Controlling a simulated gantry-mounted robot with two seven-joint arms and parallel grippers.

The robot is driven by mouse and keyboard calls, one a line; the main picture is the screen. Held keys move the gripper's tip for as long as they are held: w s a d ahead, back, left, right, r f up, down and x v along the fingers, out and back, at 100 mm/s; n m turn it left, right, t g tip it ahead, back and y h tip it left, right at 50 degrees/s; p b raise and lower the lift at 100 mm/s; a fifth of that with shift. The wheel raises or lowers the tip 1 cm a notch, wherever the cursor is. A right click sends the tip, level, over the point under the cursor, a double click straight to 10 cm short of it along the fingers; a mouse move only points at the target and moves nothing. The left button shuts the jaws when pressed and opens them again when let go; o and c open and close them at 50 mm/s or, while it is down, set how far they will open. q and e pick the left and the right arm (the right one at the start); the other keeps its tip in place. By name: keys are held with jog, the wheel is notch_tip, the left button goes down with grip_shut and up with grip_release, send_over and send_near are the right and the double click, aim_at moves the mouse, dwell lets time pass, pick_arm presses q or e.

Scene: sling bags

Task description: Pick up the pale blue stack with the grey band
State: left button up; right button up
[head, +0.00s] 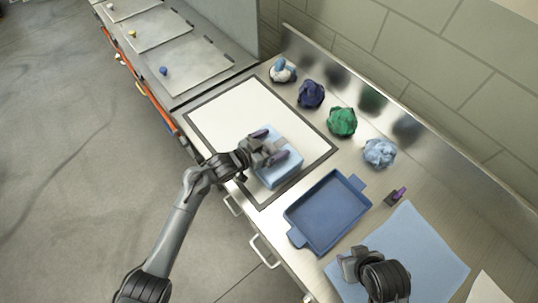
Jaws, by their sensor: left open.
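The pale blue stack (284,172) lies near the lower right edge of the white, dark-framed mat on the counter. My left gripper (270,146) is over the stack with its fingers apart. The gripper covers part of the stack's top, and I cannot make out the grey band clearly. I cannot tell whether the fingers touch the stack. My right gripper (354,262) is over the light blue sheet at the bottom right. Its fingers are too unclear to read.
A blue tray (328,212) with handles lies to the right of the mat (230,110). Several crumpled cloths, including a green one (342,121) and a light blue one (380,153), line the back near the metal backsplash. A small purple-topped item (396,196) stands beside the blue sheet (425,245).

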pick_arm(q)
jog(key=shift+w+d+f, duration=0.1)
jog(key=shift+w+d, duration=0.1)
jog(key=shift+d, duration=0.05)
grip_shut()
dwell(0.6)
